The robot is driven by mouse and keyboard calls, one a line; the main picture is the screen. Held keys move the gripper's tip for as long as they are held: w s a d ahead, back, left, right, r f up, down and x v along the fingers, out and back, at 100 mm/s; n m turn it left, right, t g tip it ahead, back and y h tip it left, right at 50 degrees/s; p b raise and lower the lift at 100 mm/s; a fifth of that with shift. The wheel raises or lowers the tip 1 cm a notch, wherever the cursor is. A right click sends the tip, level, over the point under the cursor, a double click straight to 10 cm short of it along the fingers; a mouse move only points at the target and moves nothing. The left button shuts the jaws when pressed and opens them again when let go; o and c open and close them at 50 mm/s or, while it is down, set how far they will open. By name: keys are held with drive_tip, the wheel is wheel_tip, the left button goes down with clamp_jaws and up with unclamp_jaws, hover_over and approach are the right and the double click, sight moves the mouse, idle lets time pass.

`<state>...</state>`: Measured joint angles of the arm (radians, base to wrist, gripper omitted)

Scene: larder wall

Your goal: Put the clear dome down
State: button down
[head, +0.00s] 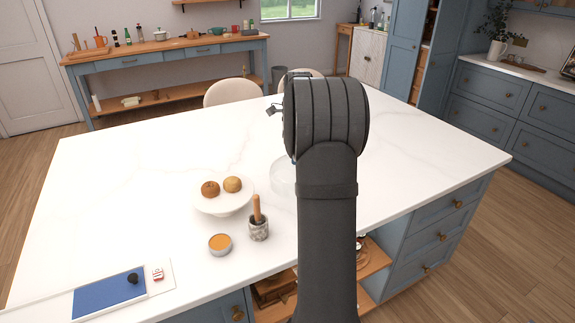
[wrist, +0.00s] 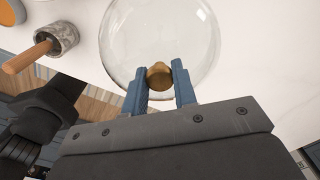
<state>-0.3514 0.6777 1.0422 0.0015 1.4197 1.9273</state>
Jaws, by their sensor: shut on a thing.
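The clear dome (wrist: 160,30) is a see-through glass cover with a brass knob (wrist: 159,75). In the wrist view my gripper (wrist: 160,84) is shut on the knob, one blue finger on each side. In the head view my arm hides most of the dome, and only its left edge (head: 280,177) shows over the white counter (head: 130,190). I cannot tell whether its rim touches the counter. A white cake stand (head: 224,205) with two buns (head: 221,187) stands uncovered, left of the dome.
A stone mortar with a wooden pestle (head: 258,227) and an orange-filled bowl (head: 220,244) stand in front of the cake stand. A blue board (head: 108,293) lies at the front left. The counter's left and back left are clear. Chairs (head: 232,92) stand behind.

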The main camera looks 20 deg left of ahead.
drive_tip(key=a+f, duration=0.1)
drive_tip(key=a, duration=0.1)
drive_tip(key=shift+w+a+f, duration=0.2)
drive_tip(key=shift+a+f, duration=0.15)
drive_tip(key=shift+a, duration=0.05)
drive_tip(key=shift+f, duration=1.95)
drive_tip(key=shift+f, duration=0.1)
drive_tip(key=c, duration=1.2)
unclamp_jaws()
drive_tip(key=shift+o, duration=0.2)
wheel_tip(320, 180, up, 12)
drive_tip(key=shift+r, duration=0.1)
